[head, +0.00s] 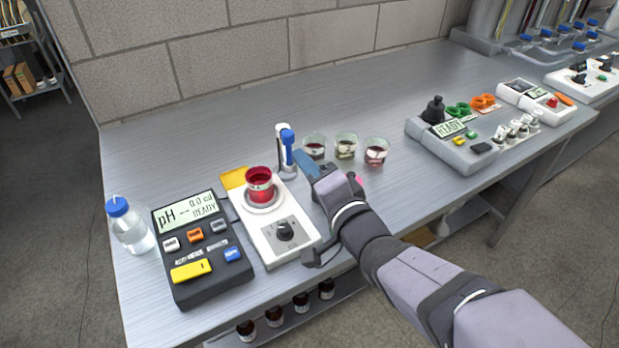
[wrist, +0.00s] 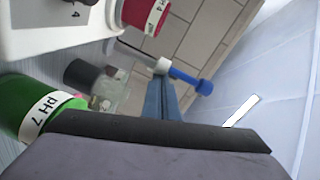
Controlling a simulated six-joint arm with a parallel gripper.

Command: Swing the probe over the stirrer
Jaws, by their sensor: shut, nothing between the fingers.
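The stirrer (head: 302,232) is a white box with a black knob on its front. A red beaker (head: 260,190) stands on its round plate; the beaker also shows in the wrist view (wrist: 146,12). The blue-topped probe (head: 288,142) is upright on a white holder behind and right of the beaker, not over it. In the wrist view the probe (wrist: 188,79) lies just beyond my fingers. My gripper (head: 305,160) has blue fingers, shut and empty, right of the stirrer and close to the probe. I cannot tell whether they touch it.
The pH meter (head: 198,284) is left of the stirrer, with a blue-capped bottle (head: 131,232) beside it. Several small beakers stand behind my gripper, one (head: 376,157) with reddish liquid. A green pH 7 container (wrist: 38,108) is near my fingers. The back of the bench is clear.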

